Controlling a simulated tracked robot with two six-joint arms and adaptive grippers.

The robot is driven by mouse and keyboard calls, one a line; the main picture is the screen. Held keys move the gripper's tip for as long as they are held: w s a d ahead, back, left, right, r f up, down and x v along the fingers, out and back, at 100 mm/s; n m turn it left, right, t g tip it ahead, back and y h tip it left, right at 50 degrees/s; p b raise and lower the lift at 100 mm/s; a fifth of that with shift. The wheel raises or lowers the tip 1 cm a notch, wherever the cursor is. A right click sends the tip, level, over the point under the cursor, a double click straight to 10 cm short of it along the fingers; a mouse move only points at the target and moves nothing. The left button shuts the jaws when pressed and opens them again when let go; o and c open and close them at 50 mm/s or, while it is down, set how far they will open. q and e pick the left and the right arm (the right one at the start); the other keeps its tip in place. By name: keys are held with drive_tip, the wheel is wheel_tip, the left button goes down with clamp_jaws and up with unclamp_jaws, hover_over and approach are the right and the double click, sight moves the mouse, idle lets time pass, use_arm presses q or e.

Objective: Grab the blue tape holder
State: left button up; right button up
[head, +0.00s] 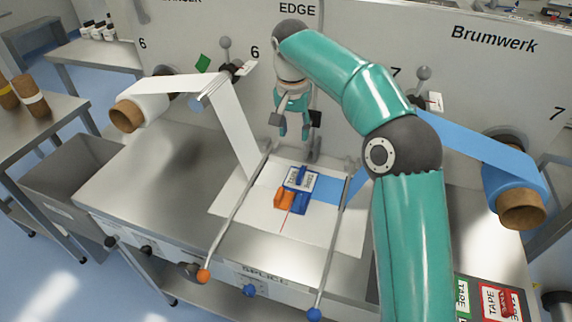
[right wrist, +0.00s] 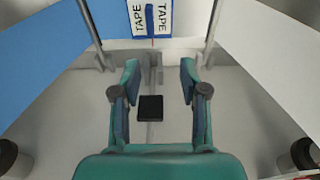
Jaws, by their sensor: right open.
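The blue tape holder (head: 301,181) has a white face marked TAPE. It lies on the splice table between two slanted rods, beside an orange piece (head: 284,198). Its blue and white labelled part also shows at the top edge of the right wrist view (right wrist: 150,18), partly cut off. My right gripper (head: 293,130) is above and behind the holder, near the machine wall, with its fingers pointing down. In the right wrist view its two fingers (right wrist: 159,72) are spread apart with nothing between them. The holder is ahead of the fingertips and apart from them. My left gripper is not in view.
A white web (head: 232,120) comes down from the left roll, and a blue web (head: 465,142) runs from the right roll (head: 517,190). Slanted rods (head: 236,215) (head: 337,240) flank the holder. A black square pad (right wrist: 150,108) on a stem lies below the fingers. The table's left part is clear.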

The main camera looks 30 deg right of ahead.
hover_over(301, 172)
drive_tip(key=f, duration=0.9)
drive_tip(key=shift+w+a+f, duration=0.2)
drive_tip(key=shift+a+f, duration=0.1)
drive_tip(key=shift+f, duration=0.1)
drive_tip(key=shift+s+f, duration=0.2)
drive_tip(key=shift+f, duration=0.2)
drive_tip(key=shift+w+f, duration=0.1)
drive_tip(key=shift+f, duration=0.15)
drive_tip(key=f, duration=0.2)
drive_tip(key=f+p, duration=0.1)
drive_tip(key=f, duration=0.1)
drive_tip(key=shift+d, duration=0.35)
drive_tip(key=shift+f, duration=0.5)
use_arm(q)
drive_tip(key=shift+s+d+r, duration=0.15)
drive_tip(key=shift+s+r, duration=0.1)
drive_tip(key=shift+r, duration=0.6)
use_arm(e)
drive_tip(key=shift+c, duration=0.3)
